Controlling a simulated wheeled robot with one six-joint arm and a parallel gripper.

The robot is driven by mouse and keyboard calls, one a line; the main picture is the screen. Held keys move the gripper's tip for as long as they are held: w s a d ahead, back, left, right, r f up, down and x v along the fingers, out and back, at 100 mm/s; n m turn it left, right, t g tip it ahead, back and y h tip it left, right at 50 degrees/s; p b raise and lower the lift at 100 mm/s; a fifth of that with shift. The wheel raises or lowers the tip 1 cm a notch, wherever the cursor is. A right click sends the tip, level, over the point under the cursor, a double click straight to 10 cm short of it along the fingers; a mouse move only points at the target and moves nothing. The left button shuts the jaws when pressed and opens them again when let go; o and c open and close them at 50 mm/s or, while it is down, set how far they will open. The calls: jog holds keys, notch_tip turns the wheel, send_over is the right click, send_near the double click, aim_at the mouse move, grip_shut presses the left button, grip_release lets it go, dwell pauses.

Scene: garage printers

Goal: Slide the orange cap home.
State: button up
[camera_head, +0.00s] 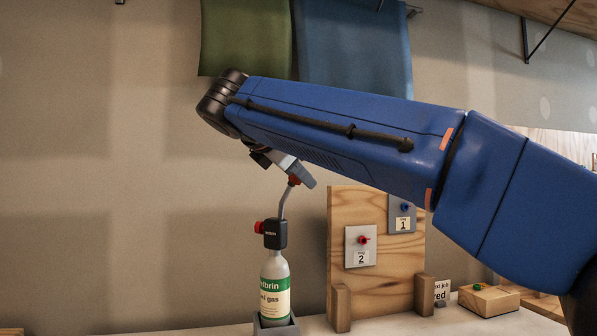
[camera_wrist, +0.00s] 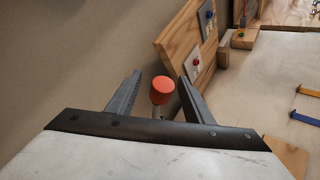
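The orange cap (camera_wrist: 162,89) sits on the end of a thin metal tube. In the head view the cap (camera_head: 294,181) is at the top of the bent tube of a gas torch (camera_head: 275,235), close beneath my gripper. I cannot tell how far the cap is down on the tube. The torch stands upright on a green-labelled gas bottle (camera_head: 274,283). My gripper (camera_wrist: 160,77) is open, with one finger on each side of the cap and a gap visible on both sides. In the head view my gripper (camera_head: 304,176) is partly hidden by my arm.
A wooden board (camera_head: 343,215) with numbered plates and a red and a blue knob stands right of the bottle. A "red" sign (camera_head: 442,290) and a wooden block with a green knob (camera_head: 488,299) are further right. Blue and green cloths hang behind my arm.

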jog(key=v, duration=1.7)
jog(key=shift+s, duration=0.15)
jog(key=shift+a, duration=0.15)
